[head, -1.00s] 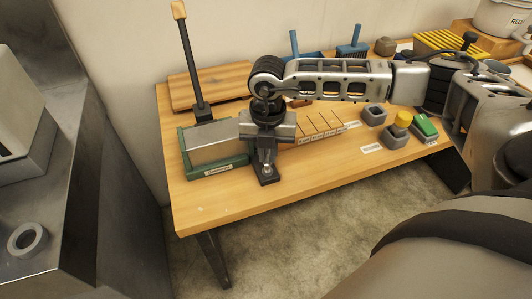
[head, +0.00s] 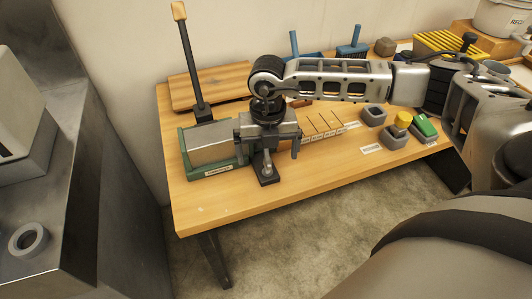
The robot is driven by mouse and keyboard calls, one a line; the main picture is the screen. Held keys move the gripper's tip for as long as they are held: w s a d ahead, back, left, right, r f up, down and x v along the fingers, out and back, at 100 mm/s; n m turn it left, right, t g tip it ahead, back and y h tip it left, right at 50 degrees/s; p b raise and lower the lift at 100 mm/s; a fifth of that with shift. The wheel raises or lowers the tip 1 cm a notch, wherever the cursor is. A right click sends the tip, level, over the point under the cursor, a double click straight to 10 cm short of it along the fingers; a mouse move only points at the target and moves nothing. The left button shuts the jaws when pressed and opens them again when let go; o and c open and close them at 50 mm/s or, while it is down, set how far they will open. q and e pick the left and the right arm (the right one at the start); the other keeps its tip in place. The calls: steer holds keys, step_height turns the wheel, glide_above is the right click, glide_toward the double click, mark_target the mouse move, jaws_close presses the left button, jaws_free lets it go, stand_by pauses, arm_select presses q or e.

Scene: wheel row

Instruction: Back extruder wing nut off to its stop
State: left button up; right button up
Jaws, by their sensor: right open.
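The extruder is a green-based unit (head: 216,172) with a grey metal top and a tall black lever with a wooden handle (head: 180,12), at the left end of the bench. A small metal fitting, apparently the wing nut (head: 267,169), stands upright on a black base plate (head: 268,181) to its right. My right gripper (head: 270,152) points down just over this fitting, its jaws open and spread to either side. I cannot tell whether a finger touches it; the gripper body hides its upper part. My left gripper is out of view.
Grey trays with a yellow knob (head: 403,119) and a green block (head: 426,127) sit to the right on the wooden bench (head: 220,211). A board (head: 230,78) lies at the back. The bench's front strip is clear.

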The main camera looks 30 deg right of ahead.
mark_target(267, 155)
step_height(267, 155, up, 5)
steer(key=p, duration=0.2)
steer(key=shift+f+p, duration=0.2)
steer(key=shift+p, duration=0.2)
steer(key=shift+r+p, duration=0.55)
steer(key=shift+r, duration=0.55)
